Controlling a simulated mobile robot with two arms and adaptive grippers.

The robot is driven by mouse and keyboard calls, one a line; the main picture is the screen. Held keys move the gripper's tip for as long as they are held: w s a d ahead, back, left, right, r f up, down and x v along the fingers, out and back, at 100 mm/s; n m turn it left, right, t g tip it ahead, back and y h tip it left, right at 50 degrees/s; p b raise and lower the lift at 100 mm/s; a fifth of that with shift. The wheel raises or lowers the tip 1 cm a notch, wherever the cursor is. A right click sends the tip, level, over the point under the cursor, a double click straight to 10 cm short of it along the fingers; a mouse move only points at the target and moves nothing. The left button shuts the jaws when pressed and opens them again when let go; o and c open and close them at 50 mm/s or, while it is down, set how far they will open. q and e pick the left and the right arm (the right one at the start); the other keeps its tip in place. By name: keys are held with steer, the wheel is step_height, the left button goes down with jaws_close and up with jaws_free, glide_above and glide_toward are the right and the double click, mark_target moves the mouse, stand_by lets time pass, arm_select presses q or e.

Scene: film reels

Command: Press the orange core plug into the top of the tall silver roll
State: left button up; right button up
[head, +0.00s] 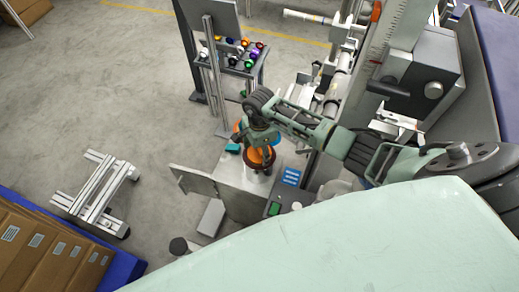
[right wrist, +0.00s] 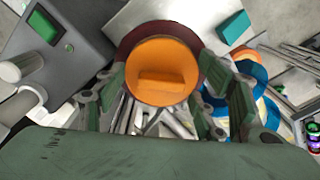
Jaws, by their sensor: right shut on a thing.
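The orange core plug (right wrist: 160,72) is a round disc with a raised bar across its top, seen in the right wrist view. My right gripper (head: 262,148) points down at it, with its green fingers on either side, and is shut on it. The plug also shows below the gripper in the head view (head: 258,157). A dark red ring (right wrist: 126,46) shows around the far side of the plug. I cannot tell whether the plug touches it or is above it. I cannot make out a silver roll for certain; the area under the plug is largely hidden. My left gripper is not in view.
A blue ring-shaped thing (right wrist: 248,70) stands close beside the right gripper. A teal block (head: 233,148) lies on the pale metal table (head: 230,170). A grey control box with a green button (head: 274,208) stands nearby. A rack of coloured reels (head: 240,53) is further back.

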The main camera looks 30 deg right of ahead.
stand_by(0.3)
steer(key=shift+f+b, duration=0.55)
steer(key=shift+b, duration=0.15)
steer(key=o, duration=0.9)
steer(key=shift+r, duration=0.15)
